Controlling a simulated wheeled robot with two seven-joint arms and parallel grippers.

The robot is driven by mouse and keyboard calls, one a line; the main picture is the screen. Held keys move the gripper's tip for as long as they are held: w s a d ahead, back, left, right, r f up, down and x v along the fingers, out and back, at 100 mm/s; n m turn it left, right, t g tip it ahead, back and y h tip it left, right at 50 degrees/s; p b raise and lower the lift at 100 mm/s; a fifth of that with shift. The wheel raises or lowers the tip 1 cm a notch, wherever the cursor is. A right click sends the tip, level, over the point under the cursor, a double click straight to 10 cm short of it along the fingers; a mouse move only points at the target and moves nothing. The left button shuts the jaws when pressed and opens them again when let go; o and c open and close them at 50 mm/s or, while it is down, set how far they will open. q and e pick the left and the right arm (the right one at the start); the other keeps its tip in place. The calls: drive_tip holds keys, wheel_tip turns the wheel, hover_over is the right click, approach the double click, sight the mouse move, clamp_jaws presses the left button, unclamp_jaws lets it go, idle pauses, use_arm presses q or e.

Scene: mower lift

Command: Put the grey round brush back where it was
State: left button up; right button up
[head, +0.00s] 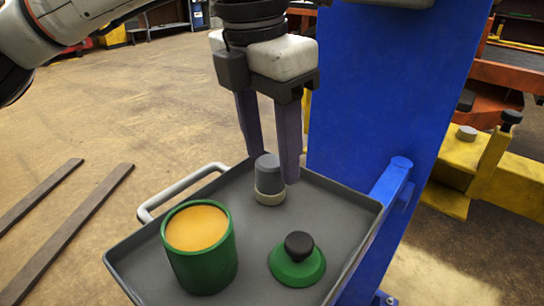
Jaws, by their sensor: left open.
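The grey round brush (268,175) stands upright on the dark grey tray (327,190), near its back edge. It has a grey handle on top and a pale beige bristle ring at the bottom. My left gripper (271,170) points down from above, with its two dark fingers apart. One finger is behind and left of the brush, the other is at its right. I cannot tell whether either finger touches the brush. My right gripper is not in view.
A green tub (200,262) with orange contents and a green dome with a black knob (297,262) stand on the tray. A blue post (385,90) rises behind it. A pale handle (180,187) sticks out at the tray's left. Yellow and orange lift parts (480,165) stand at right.

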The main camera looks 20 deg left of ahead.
sight(263, 164)
use_arm(q)
wheel_tip(263, 164, up, 10)
drive_tip(key=s+p, duration=0.1)
drive_tip(key=shift+a+f, duration=0.2)
drive_tip(key=shift+a, duration=0.1)
